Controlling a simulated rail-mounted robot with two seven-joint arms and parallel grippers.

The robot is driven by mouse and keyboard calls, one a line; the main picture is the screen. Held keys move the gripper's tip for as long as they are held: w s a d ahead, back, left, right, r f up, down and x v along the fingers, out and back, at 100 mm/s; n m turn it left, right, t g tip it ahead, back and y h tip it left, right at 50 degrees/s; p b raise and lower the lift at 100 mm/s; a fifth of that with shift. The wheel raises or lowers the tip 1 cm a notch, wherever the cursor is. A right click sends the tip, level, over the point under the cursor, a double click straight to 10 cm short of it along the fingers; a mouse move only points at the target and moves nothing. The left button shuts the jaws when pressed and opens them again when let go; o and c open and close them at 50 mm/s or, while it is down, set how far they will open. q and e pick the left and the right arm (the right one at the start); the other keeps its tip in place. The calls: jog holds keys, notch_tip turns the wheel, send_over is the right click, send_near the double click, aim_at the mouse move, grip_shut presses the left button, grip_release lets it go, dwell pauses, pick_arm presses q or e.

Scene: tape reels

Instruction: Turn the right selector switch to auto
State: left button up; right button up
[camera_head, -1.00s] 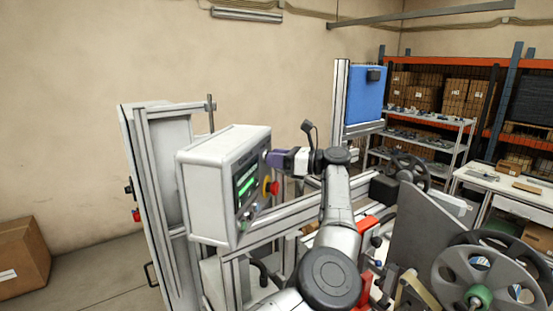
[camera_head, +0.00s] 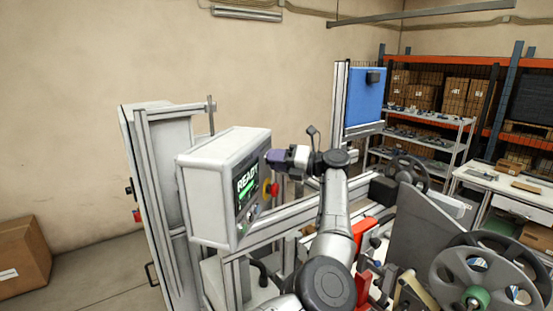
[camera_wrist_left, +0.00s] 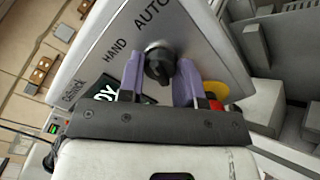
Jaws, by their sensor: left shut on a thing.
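The control box (camera_head: 208,190) is light grey, and its panel faces right in the head view. Its screen (camera_head: 247,181) reads READY. My left gripper (camera_head: 274,157) reaches the upper part of the panel. In the left wrist view its two purple fingers (camera_wrist_left: 160,80) are shut on the black selector switch (camera_wrist_left: 157,60), one on each side. The words HAND and AUTO are printed beside the switch, with AUTO at the top. I cannot tell exactly which word the knob's pointer faces. My right gripper is not in view.
A red emergency button (camera_head: 272,189) on a yellow base sits just below the gripper on the panel. Metal frame rails (camera_head: 290,217) run close under my arm. Reels (camera_head: 478,280) stand at the right. Bare wall lies behind the box.

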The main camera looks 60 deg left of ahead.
pick_arm(q)
jog(key=shift+m+p, duration=0.3)
jog(key=shift+m, duration=1.3)
jog(key=o, duration=0.9)
jog(key=shift+o, duration=0.2)
